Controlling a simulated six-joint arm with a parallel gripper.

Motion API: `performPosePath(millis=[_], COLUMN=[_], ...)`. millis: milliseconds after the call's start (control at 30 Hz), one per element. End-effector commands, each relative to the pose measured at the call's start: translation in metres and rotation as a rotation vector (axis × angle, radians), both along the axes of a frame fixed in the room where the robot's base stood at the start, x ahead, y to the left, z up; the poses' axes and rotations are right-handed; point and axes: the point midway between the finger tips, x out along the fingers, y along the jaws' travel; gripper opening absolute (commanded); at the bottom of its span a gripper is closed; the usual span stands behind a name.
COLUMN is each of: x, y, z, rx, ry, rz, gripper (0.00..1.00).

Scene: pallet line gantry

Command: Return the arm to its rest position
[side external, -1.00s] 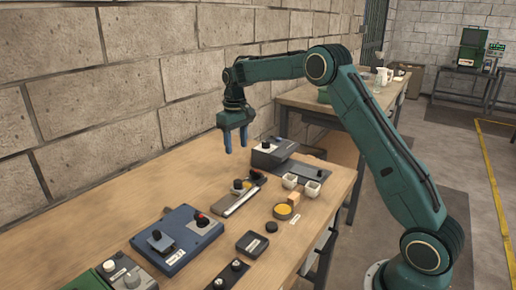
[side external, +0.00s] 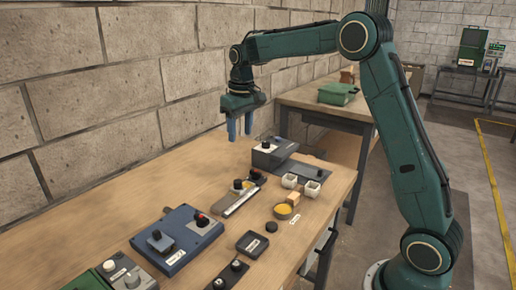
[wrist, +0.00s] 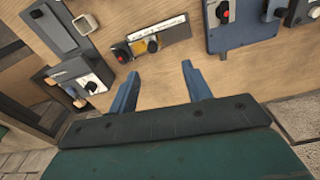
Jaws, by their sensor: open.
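My gripper (side external: 240,128) hangs with its blue fingers pointing down above the far part of the wooden table (side external: 110,232), near the block wall. The fingers are apart and nothing is between them. In the wrist view my gripper (wrist: 160,88) also shows open and empty, with bare wood between the fingertips. My green arm is raised and bent, its elbow high at the right. The fingers are clear of the devices below.
A second bench with a green case (side external: 337,94) is behind.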

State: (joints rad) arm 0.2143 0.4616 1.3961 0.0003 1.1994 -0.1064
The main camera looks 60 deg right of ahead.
Motion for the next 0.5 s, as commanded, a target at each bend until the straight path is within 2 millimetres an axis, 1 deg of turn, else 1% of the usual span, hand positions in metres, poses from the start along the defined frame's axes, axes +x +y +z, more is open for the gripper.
performPosePath(millis=[33, 200, 367, 500], x=[-0.009, -0.041, -0.073, -0.103], y=[0.006, 0.024, 0.039, 0.052], z=[0.01, 0.035, 0.053, 0.065], rx=[-0.003, -0.01, -0.015, -0.019], ry=[-0.016, -0.059, -0.1, -0.135], rz=[0.005, 0.015, 0.027, 0.038], gripper=[0.49, 0.49, 0.49, 0.49])
